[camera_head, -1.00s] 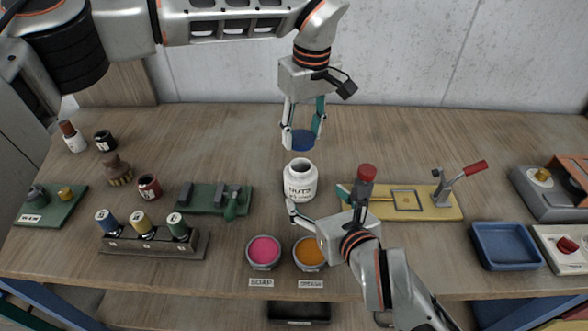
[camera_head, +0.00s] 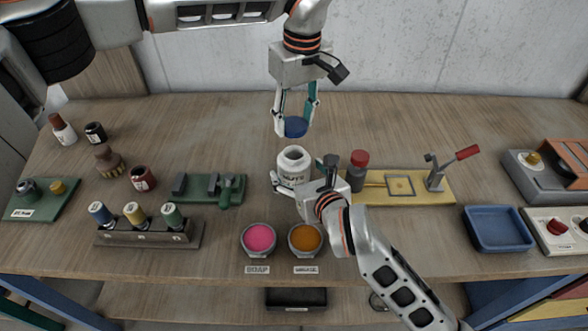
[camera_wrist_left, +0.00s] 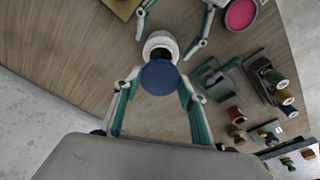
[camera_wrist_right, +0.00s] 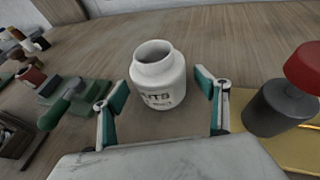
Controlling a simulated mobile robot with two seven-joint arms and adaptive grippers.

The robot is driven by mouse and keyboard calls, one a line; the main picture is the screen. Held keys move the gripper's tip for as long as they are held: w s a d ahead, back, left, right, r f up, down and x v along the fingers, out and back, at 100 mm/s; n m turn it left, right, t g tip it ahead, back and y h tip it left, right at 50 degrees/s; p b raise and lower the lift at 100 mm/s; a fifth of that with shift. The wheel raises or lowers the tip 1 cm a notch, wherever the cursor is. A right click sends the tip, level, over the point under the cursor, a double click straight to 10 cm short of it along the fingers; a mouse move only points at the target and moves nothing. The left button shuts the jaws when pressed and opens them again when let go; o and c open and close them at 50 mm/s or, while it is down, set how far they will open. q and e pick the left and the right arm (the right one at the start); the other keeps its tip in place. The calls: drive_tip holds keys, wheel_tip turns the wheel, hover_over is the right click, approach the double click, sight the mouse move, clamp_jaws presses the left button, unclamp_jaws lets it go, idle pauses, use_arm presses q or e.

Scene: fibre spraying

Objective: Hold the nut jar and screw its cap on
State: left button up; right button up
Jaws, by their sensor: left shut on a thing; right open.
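The white nut jar (camera_head: 294,163) stands upright and uncapped on the table; its open mouth and lettering show in the right wrist view (camera_wrist_right: 158,80). My left gripper (camera_head: 296,122) is shut on the blue cap (camera_head: 296,128), held above and slightly behind the jar; the cap also shows in the left wrist view (camera_wrist_left: 160,78), overlapping part of the jar (camera_wrist_left: 161,44). My right gripper (camera_head: 304,184) is open, low at the jar's front. In the right wrist view, its fingers (camera_wrist_right: 166,98) are spread on either side of the jar, with gaps visible.
A green board (camera_head: 230,190) lies to the left. Pink (camera_head: 259,238) and orange (camera_head: 305,238) bowls sit in front. The table behind is clear.

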sight(295, 137)
drive_tip(key=shift+x, duration=1.95)
drive_tip(key=c, duration=1.7)
use_arm(q)
drive_tip(key=shift+f, duration=2.5)
drive_tip(key=shift+f, duration=0.9)
drive_tip(key=shift+f, duration=0.55)
